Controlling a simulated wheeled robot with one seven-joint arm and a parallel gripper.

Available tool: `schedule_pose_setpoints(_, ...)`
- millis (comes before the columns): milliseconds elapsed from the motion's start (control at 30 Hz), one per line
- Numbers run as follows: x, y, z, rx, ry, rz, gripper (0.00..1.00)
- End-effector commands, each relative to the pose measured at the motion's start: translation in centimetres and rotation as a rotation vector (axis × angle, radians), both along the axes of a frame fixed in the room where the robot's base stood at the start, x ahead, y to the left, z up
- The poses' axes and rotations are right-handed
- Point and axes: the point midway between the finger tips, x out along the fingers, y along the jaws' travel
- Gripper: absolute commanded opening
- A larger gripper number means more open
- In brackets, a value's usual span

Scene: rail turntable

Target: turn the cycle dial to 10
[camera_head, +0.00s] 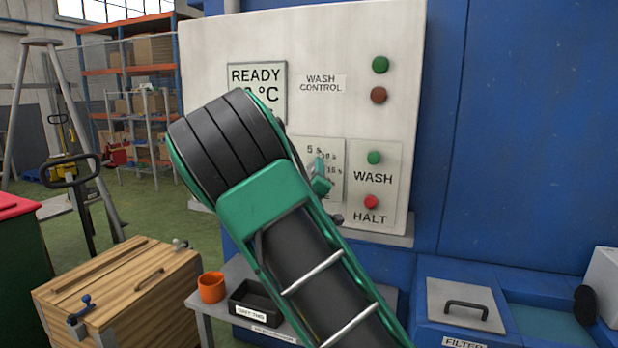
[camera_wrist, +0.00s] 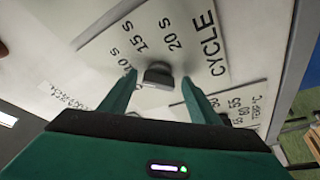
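The cycle dial is a dark grey knob (camera_wrist: 158,73) on a white plate (camera_wrist: 208,28) in the wrist view. The plate reads CYCLE, with 10 S, 15 S and 20 S marks; another mark is partly cut off. My gripper (camera_wrist: 159,83) is open, its two green fingers on either side of the knob with a gap visible at each side. No pointer can be made out on the knob, so its setting cannot be told. In the head view my gripper (camera_head: 320,176) is at the dial plate (camera_head: 332,155), partly hidden by my arm.
The white control panel (camera_head: 225,55) has green and brown buttons (camera_head: 379,94) above, and a green WASH button (camera_head: 374,158) and red HALT button (camera_head: 371,202) right of the dial. A display (camera_head: 270,76) is partly behind my arm. A wooden crate (camera_head: 150,290) and orange cup (camera_head: 211,288) stand below.

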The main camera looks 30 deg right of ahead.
Motion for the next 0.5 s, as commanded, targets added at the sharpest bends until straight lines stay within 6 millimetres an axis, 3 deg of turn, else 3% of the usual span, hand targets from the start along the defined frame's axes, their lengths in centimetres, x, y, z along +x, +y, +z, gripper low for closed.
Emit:
schedule_pose_setpoints(33,0.00,0.01,-0.01,0.000,0.000,0.000,0.43)
schedule_pose_setpoints(133,0.01,0.03,-0.03,0.000,0.001,0.001,0.20)
schedule_pose_setpoints(167,0.00,0.04,-0.04,0.000,0.001,0.001,0.17)
schedule_pose_setpoints(500,0.12,0.12,-0.29,0.044,-0.049,0.000,0.18)
